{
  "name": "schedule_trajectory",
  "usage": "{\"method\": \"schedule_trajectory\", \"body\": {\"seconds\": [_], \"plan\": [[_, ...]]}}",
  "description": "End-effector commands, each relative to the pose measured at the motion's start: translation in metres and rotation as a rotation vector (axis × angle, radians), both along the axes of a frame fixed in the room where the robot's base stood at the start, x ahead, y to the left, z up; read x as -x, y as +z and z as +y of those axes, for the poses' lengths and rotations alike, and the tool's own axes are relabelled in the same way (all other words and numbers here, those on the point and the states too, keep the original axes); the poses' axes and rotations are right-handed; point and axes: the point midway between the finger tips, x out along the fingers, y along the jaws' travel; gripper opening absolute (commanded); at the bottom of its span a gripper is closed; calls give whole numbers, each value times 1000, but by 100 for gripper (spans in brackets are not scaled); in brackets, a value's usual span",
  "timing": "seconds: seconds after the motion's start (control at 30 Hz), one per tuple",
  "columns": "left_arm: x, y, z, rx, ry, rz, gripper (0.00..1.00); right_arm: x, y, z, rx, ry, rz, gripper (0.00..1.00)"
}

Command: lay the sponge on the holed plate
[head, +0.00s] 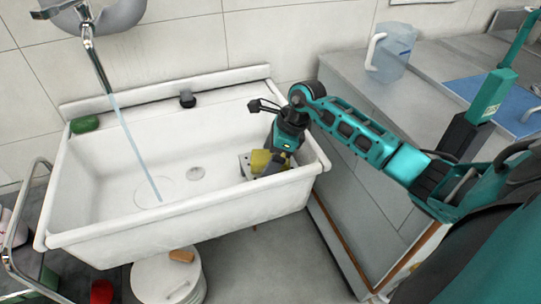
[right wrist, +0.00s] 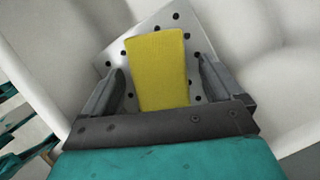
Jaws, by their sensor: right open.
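The yellow sponge (head: 261,160) lies on the holed plate (head: 244,167), at the right end of the white sink. In the right wrist view the sponge (right wrist: 158,62) rests across the metal plate (right wrist: 121,48), with several dark holes showing around it. My right gripper (head: 271,166) reaches down into the sink over the sponge. In the right wrist view its two fingers (right wrist: 160,75) stand open on either side of the sponge, with a gap on each side. The sponge's near end is hidden by the gripper's palm. My left gripper is not in view.
The white sink (head: 180,215) has a running water stream (head: 137,150) at left and a drain (head: 196,173). Green soap (head: 85,124) sits on its left corner. A bucket (head: 165,283) stands below. A clear jug (head: 394,52) and blue mat (head: 510,113) are on the right counter.

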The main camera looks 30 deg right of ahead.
Motion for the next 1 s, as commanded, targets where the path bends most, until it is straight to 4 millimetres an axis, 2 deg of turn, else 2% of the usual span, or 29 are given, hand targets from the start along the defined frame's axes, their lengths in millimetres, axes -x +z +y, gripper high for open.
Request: {"method": "schedule_trajectory", "body": {"seconds": [0.4,0.53,0.7,1.0], "plan": [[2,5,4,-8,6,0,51,18,77,-27,4,-1,-3,93],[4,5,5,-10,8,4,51,23,96,-33,3,0,-2,93],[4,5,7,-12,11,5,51,27,109,-37,1,0,0,93],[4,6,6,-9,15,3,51,27,111,-38,-1,0,1,93]]}}
